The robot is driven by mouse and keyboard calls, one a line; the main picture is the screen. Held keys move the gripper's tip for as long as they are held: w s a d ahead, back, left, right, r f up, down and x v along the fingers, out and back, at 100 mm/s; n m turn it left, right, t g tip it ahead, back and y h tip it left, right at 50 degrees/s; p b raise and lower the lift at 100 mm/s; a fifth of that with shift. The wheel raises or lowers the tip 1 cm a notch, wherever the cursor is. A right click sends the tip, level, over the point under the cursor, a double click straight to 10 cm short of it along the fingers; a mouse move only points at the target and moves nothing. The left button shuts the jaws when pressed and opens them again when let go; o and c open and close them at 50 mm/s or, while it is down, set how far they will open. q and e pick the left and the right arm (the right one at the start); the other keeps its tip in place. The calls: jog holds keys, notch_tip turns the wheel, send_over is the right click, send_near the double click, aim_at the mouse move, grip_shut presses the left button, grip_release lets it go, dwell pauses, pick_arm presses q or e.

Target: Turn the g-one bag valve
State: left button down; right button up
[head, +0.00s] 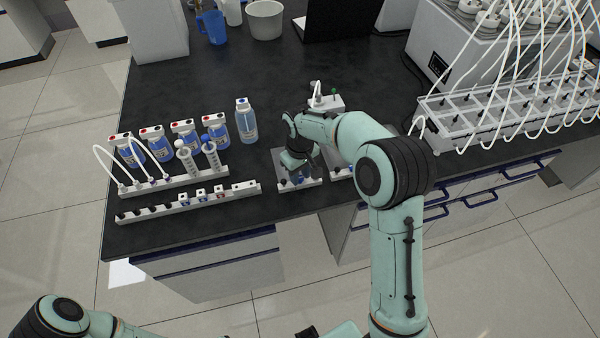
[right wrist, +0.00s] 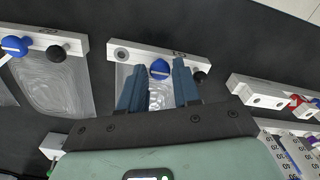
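Two clear bags with white valve bars lie near the bench's front edge. In the right wrist view, one bar (right wrist: 122,54) carries a blue valve knob (right wrist: 160,68) and a black knob (right wrist: 200,77). My right gripper (right wrist: 160,82) is open, its fingers apart on either side of the blue knob. I cannot tell whether they touch it. Its clear bag (right wrist: 158,98) shows between the fingers. The second bag (right wrist: 48,85) lies left, with its own blue knob (right wrist: 15,46). In the head view, my right gripper (head: 300,160) partly covers the first bag. My left gripper is out of view.
A small white device (head: 326,103) stands behind. A tubed reactor unit (head: 500,108) is at right. The bench middle (head: 225,80) is clear.

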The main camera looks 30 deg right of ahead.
aim_at(300, 177)
jog(key=shift+o, duration=0.8)
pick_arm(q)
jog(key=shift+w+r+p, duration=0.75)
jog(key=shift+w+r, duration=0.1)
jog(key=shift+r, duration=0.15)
pick_arm(e)
notch_tip(300, 177, up, 14)
jog(key=shift+f, duration=0.25)
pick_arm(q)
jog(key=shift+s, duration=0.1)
pick_arm(e)
jog(key=shift+f, duration=0.1)
